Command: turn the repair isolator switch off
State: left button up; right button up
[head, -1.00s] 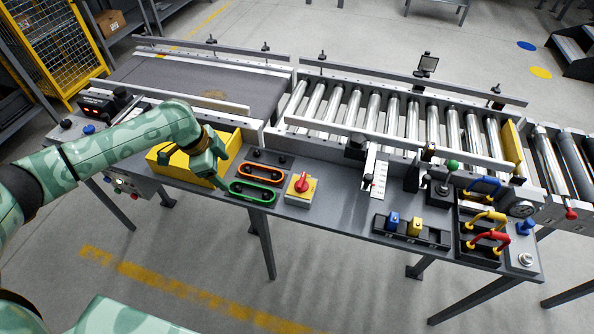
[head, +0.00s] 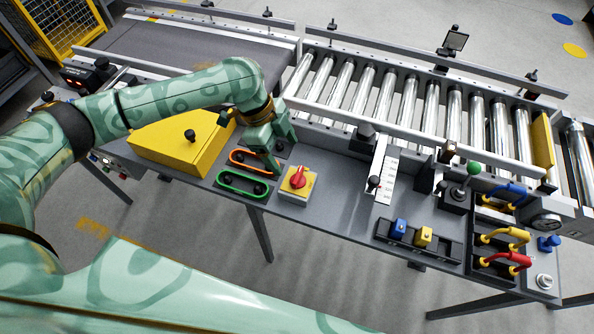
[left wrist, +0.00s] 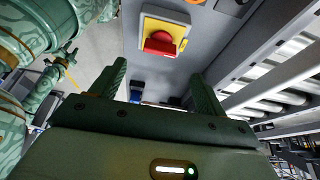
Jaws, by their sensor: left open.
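The isolator switch is a red rotary knob (head: 298,178) on a yellow plate (head: 308,190) over a grey box, on the front part of the bench. It also shows in the left wrist view (left wrist: 160,43), at the top and ahead of the fingers. My left gripper (head: 284,155) is open and empty, just behind and left of the switch in the head view, with a gap between them. In the left wrist view the two fingers stand apart below the knob. My right gripper is not in view.
Orange and green oval handles (head: 243,183) lie left of the switch. A yellow box (head: 170,140) stands farther left. A roller conveyor (head: 400,105) runs behind. Blue and yellow toggles (head: 411,233) and looped handles (head: 505,238) are to the right.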

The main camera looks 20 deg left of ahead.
aim_at(297, 174)
pick_arm(q)
jog(key=b+x, duration=0.2)
jog(key=x, duration=0.5)
jog(key=shift+d+f, duration=0.1)
jog(key=shift+f, duration=0.1)
jog(key=shift+d+f, duration=0.25)
jog(key=shift+f, duration=0.2)
jog(key=c, duration=1)
